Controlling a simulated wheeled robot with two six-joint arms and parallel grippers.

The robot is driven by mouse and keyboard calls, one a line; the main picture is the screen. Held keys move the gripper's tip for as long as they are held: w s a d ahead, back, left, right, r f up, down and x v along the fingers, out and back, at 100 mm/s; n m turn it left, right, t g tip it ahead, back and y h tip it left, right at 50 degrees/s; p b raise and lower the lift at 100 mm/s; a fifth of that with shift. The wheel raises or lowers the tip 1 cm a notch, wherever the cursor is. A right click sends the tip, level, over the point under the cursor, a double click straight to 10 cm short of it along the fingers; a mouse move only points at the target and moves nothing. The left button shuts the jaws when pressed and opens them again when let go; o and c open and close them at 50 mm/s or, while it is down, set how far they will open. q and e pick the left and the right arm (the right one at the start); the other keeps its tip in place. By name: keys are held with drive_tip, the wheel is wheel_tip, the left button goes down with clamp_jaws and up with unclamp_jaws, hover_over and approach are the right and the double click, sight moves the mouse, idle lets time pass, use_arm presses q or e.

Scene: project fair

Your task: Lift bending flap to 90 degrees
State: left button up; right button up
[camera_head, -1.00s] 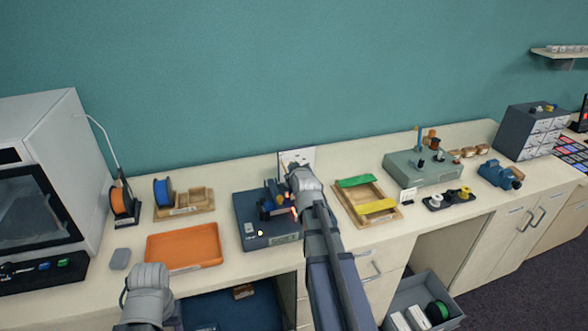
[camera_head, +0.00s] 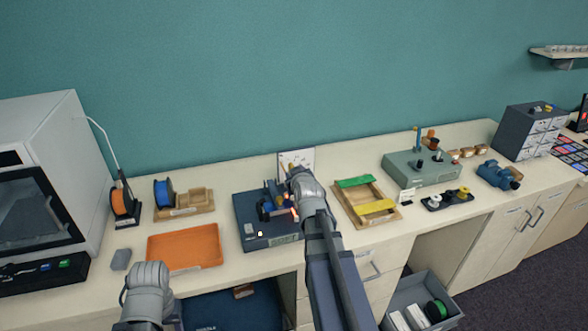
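A dark blue bending device (camera_head: 285,240) sits on the bench in the middle of the view, with a small light button and a marked strip on its front edge. My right gripper (camera_head: 275,208) is over its top, reaching from the right with the grey wrist beside it. The fingers are small, dark and partly merged with the device, so I cannot tell whether they are open or touch the flap. The flap and its angle cannot be made out clearly. My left arm's grey wrist is at the lower left, in front of the orange tray; its fingers are hidden.
The orange tray (camera_head: 184,247) lies left of the device. A wooden tray with green and yellow strips (camera_head: 352,218) is close on the right. Blue and orange spools (camera_head: 163,192) stand behind left. A white panel (camera_head: 297,158) stands behind the device. The wall is close behind.

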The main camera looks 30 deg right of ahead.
drive_tip(key=p+v, duration=0.1)
drive_tip(key=v, duration=0.3)
drive_tip(key=shift+s+r, duration=0.1)
drive_tip(key=shift+s, duration=0.15)
drive_tip(key=s+a+f+n+g+y, duration=0.1)
drive_tip(key=a+f+g, duration=0.15)
drive_tip(key=a, duration=0.45)
drive_tip(key=s+a+f+g+y, duration=0.1)
drive_tip(key=a+f+y, duration=0.1)
drive_tip(key=a+f, duration=0.35)
drive_tip(key=s+a+f+n+g+y, duration=0.1)
drive_tip(key=s+a+f+g, duration=0.1)
drive_tip(key=a, duration=0.7)
drive_tip(key=s+a+f+g, duration=0.2)
drive_tip(key=s+a+g, duration=0.1)
drive_tip(key=s+a, duration=0.4)
drive_tip(key=s+a+f+n+g, duration=0.1)
drive_tip(key=s+a+f+g, duration=0.1)
drive_tip(key=s+a+g, duration=0.2)
drive_tip(key=s+a+b, duration=0.1)
drive_tip(key=s+a, duration=0.2)
drive_tip(key=s, duration=0.2)
drive_tip(key=shift+f+n, duration=0.3)
